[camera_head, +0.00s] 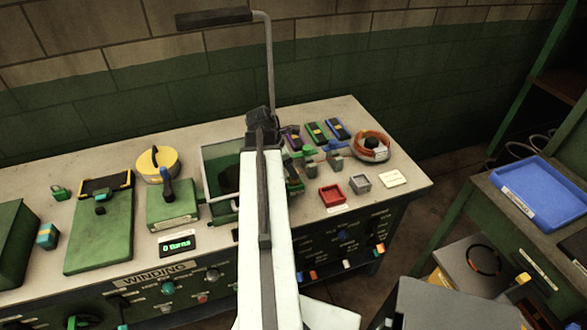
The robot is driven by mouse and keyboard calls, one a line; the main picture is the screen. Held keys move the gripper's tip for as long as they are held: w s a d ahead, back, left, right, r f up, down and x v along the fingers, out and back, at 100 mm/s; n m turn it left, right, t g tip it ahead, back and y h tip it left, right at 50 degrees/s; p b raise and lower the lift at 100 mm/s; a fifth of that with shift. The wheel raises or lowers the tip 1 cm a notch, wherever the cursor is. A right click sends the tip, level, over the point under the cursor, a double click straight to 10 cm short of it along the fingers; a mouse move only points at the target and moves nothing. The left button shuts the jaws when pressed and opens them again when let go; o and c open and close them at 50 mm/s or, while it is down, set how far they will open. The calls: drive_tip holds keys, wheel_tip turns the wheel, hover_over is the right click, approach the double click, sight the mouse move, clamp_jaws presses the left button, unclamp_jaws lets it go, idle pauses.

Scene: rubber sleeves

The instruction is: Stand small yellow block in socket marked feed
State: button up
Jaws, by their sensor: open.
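My arm reaches up the middle of the picture, and my gripper (262,120) is at its far end over the bench. The jaws are open, with their tips hard to make out, and I see nothing held. I cannot surely make out the small yellow block or the socket marked feed. The small writing on the bench is too small to read. A red open box (332,195) and a grey open box (360,183) stand on the bench right of my arm. My arm hides part of the bench middle.
The workbench (405,165) carries a green-framed box (221,160), a yellow disc (152,160), a green fixture (172,205), a copper-coloured coil (371,147) and several small coloured pieces. A blue tray (540,190) is on a stand at right. A lamp (215,17) rises behind the bench.

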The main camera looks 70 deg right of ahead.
drive_tip(key=p+v, duration=0.6)
drive_tip(key=v, duration=0.3)
drive_tip(key=shift+p, duration=0.3)
drive_tip(key=shift+s, duration=0.1)
drive_tip(key=shift+a+f, duration=0.1)
drive_tip(key=shift+m+t, duration=0.8)
drive_tip(key=w+a, duration=0.3)
drive_tip(key=w, duration=0.2)
drive_tip(key=w+a, duration=0.3)
drive_tip(key=w, duration=0.2)
drive_tip(key=w+a, duration=0.4)
drive_tip(key=shift+w+a+f, duration=0.15)
drive_tip(key=shift+w+f, duration=0.25)
drive_tip(key=w+a+m+t, duration=0.1)
drive_tip(key=w+a+m, duration=0.1)
drive_tip(key=w+a, duration=1.1)
drive_tip(key=w+a+m+y, duration=0.1)
drive_tip(key=w+a+m, duration=0.1)
drive_tip(key=a, duration=1.3)
drive_tip(key=w+a+m+t+y, duration=0.1)
drive_tip(key=a+m, duration=0.1)
drive_tip(key=a, duration=1.4)
drive_tip(key=shift+w+a+f+y, duration=0.3)
drive_tip(key=shift+w+f+y, duration=0.1)
drive_tip(key=shift+f, duration=0.05)
